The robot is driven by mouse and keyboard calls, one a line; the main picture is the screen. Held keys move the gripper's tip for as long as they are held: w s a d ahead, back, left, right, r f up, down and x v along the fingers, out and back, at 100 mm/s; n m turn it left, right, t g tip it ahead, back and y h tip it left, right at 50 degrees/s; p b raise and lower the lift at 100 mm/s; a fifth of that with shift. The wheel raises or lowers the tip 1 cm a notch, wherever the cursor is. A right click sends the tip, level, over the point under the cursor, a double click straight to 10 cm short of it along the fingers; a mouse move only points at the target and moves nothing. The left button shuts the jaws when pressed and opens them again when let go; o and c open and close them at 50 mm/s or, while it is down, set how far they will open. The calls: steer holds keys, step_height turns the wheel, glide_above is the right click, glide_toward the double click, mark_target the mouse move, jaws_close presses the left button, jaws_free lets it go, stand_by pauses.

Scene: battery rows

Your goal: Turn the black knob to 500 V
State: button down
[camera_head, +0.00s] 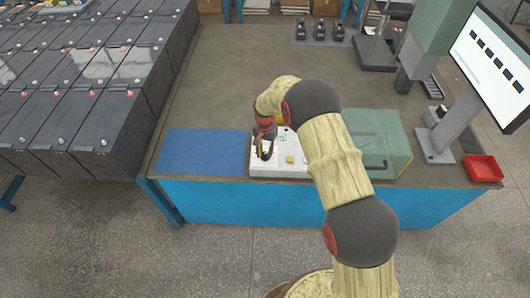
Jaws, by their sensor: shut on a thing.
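A white instrument box (262,169) stands on the workbench, beside a blue mat. A yellow part (290,160) sits on its top face to the right of my gripper. My gripper (265,152) is over the left part of the box, pointing down, with its fingers at the top face. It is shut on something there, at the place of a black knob. The knob itself is mostly hidden by the fingers, and its setting and the scale marks are too small to read.
A blue mat (203,152) lies left of the box. A green case (382,140) stands to the right, partly behind my arm. A monitor (490,62) and a red tray (482,168) are at the right end. Rows of dark batteries (75,115) fill the left. The bench behind is mostly clear.

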mark_target(265, 153)
steer(key=shift+m, duration=0.7)
steer(key=c, duration=1.6)
jaws_free()
steer(key=shift+o, duration=0.5)
step_height(265, 153, up, 12)
